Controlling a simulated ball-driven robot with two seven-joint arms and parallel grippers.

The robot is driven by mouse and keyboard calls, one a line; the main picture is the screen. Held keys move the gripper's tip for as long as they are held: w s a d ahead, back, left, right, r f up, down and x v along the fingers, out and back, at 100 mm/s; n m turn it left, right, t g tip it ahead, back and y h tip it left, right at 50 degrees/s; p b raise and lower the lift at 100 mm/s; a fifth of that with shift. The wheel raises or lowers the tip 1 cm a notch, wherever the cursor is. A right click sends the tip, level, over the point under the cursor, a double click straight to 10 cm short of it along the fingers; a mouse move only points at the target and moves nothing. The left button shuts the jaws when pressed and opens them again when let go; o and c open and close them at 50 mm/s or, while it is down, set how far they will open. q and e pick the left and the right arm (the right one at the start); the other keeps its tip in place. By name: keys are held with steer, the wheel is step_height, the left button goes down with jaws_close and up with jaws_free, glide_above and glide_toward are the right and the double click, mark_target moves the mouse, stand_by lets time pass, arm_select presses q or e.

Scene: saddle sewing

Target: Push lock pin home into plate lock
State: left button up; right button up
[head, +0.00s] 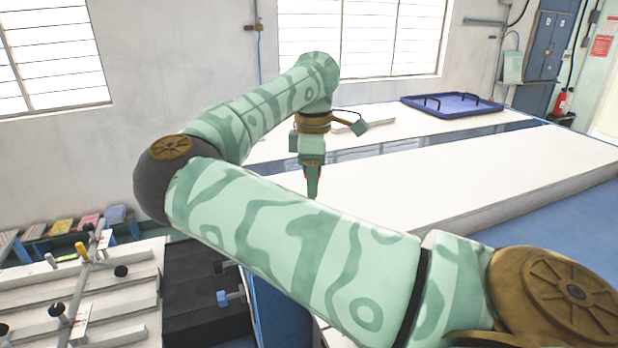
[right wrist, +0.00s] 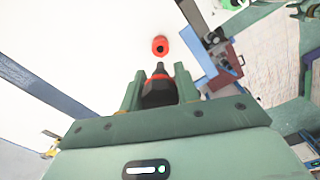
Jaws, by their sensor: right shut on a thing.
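My right gripper (head: 313,194) points down over the long white table in the head view. In the right wrist view its fingers (right wrist: 159,80) are shut on a dark piece with a red band, apparently the lock pin (right wrist: 158,92). Most of the pin is hidden between the fingers. A red ring with a dark centre, apparently the plate lock (right wrist: 160,45), lies on the white surface just beyond the fingertips. A gap shows between it and the tips in this view; the height between them cannot be told. My left gripper is not recognisable in either view.
The white table top (head: 440,165) is broad and mostly bare. A slatted rack with rods and knobs (head: 85,290) stands at lower left. My right arm hides much of the middle.

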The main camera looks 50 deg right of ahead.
steer(key=shift+f, duration=0.1)
steer(key=shift+f+b, duration=2.1)
steer(key=shift+f, duration=0.35)
steer(key=shift+f+b, duration=1.75)
steer(key=shift+f, duration=0.35)
steer(key=o, duration=1.2)
steer(key=shift+r, duration=0.1)
step_height(320, 180, up, 16)
steer(key=shift+r+p, duration=0.1)
steer(key=shift+p, duration=0.6)
